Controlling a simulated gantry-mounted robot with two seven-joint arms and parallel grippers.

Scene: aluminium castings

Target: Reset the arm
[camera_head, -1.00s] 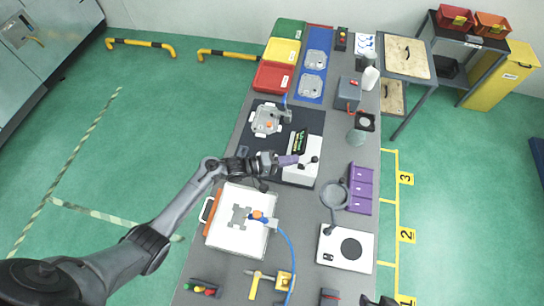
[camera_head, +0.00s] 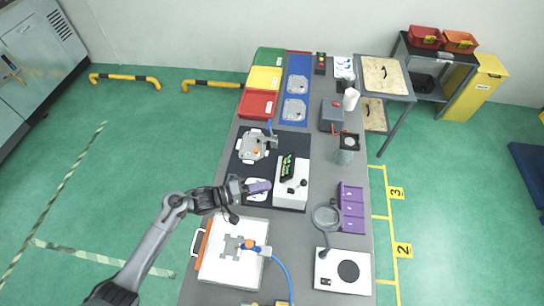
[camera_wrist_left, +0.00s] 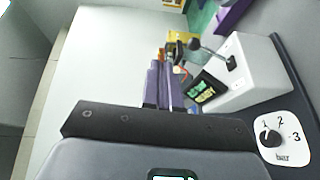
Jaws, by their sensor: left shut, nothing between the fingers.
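My left gripper (camera_head: 259,187) is shut with nothing visible between its purple fingers. In the head view its arm comes in from the lower left, and the fingers hover beside the white box-shaped device (camera_head: 291,183) with a lever and a dark green-lettered display. In the left wrist view the shut fingers (camera_wrist_left: 165,82) point away from the camera, with the device (camera_wrist_left: 245,75) to their right. My right gripper does not show.
A grey casting (camera_head: 253,146) is on the black mat behind. A magnifier (camera_head: 326,217) and purple bin (camera_head: 351,208) stand right. Red, yellow and green trays (camera_head: 257,104) are at the back.

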